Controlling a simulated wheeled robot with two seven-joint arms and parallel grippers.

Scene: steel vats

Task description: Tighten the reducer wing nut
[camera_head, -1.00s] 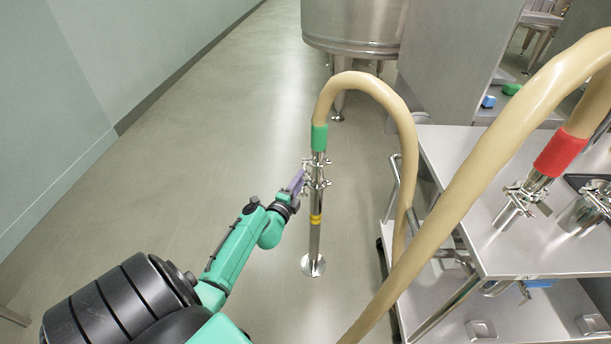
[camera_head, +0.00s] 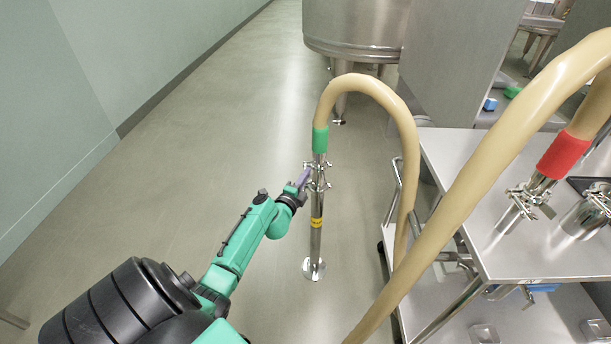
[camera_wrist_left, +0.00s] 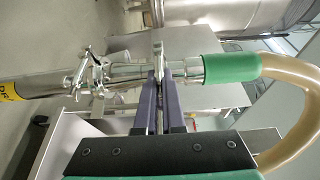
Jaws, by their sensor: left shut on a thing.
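An upright steel pipe (camera_head: 316,235) with a yellow label hangs below a beige hose with a green cuff (camera_head: 320,140). Two clamps sit close together on the pipe just below the cuff. My left gripper (camera_head: 306,176), with purple fingers, is at the clamp nearer the cuff. In the left wrist view the left gripper (camera_wrist_left: 157,77) is shut on a steel wing nut (camera_wrist_left: 157,48) that stands up between the fingertips. The other clamp (camera_wrist_left: 88,73) is apart from the fingers, toward the yellow label. The fingers hide part of the held clamp. My right gripper is not in view.
A steel cart (camera_head: 510,255) stands to the right, with a second hose with a red cuff (camera_head: 563,155) above it. A large steel vat (camera_head: 355,30) stands behind. The floor to the left (camera_head: 180,170) is clear up to the wall.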

